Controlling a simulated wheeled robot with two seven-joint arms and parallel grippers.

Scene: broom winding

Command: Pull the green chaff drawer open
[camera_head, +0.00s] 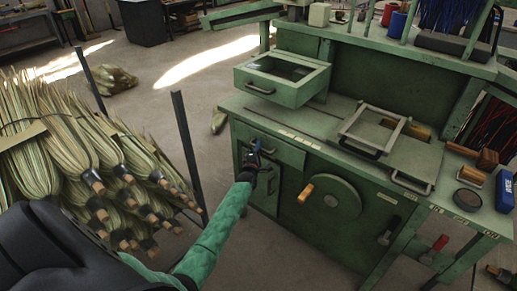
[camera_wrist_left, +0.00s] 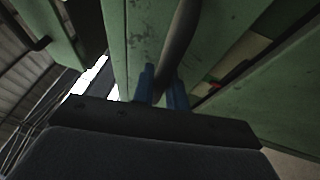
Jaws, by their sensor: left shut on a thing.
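The green chaff drawer (camera_head: 282,150) is a flat green front panel at the left of the green workbench, just under its counter. It looks about flush with the bench front. My left gripper (camera_head: 257,150), with blue fingers, is at the drawer's handle. In the left wrist view, my left gripper (camera_wrist_left: 164,84) is shut on the dark bar handle (camera_wrist_left: 182,38), which runs between the blue fingers. The part of the handle behind the fingers is hidden. My right gripper is not in view.
Another green drawer (camera_head: 270,88) juts out above the counter. A handwheel (camera_head: 333,203) with an orange knob (camera_head: 306,193) sticks out right of my left arm. Broom bundles (camera_head: 95,165) and dark posts (camera_head: 186,140) stand at the left.

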